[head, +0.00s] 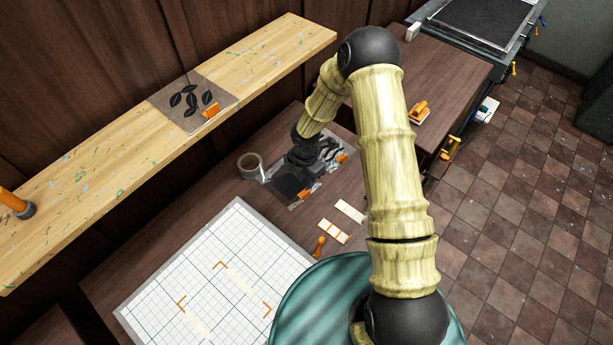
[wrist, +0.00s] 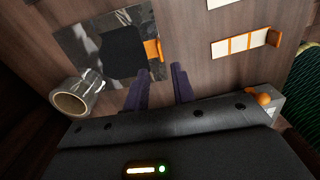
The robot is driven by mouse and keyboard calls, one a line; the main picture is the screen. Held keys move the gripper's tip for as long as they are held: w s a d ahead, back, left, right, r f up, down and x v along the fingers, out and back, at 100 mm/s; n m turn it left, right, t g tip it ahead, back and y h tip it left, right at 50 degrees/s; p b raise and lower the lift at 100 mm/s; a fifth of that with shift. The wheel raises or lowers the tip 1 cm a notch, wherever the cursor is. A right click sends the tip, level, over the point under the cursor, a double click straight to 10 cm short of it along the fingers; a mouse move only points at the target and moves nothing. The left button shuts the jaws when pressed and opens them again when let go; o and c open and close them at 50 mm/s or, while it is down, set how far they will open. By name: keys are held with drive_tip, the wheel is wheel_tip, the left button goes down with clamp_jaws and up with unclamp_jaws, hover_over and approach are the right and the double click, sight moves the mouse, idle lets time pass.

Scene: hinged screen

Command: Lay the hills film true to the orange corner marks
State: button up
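Two clear films with dark prints and orange tabs lie on the brown table under my gripper: one with a dark block (head: 285,187), one behind it with dark wavy shapes (head: 328,150). I cannot tell for certain which is the hills film. In the wrist view a film with a dark rounded block (wrist: 122,52) has its orange tab (wrist: 153,50) just beyond my fingertips. My gripper (wrist: 161,71) is open, with nothing between its fingers. Orange corner marks (head: 220,265) sit on the white gridded board (head: 240,215); its near right part is hidden by my body.
A tape roll (head: 250,165) stands beside the films. A strip with orange lines (head: 334,231), a pale strip (head: 350,211) and an orange knob (head: 320,246) lie near the board. A film with leaf prints (head: 190,98) lies on the wooden shelf (head: 110,150).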

drive_tip(key=shift+f+b, duration=3.2)
drive_tip(key=shift+f, duration=0.8)
drive_tip(key=shift+r, duration=0.15)
clamp_jaws()
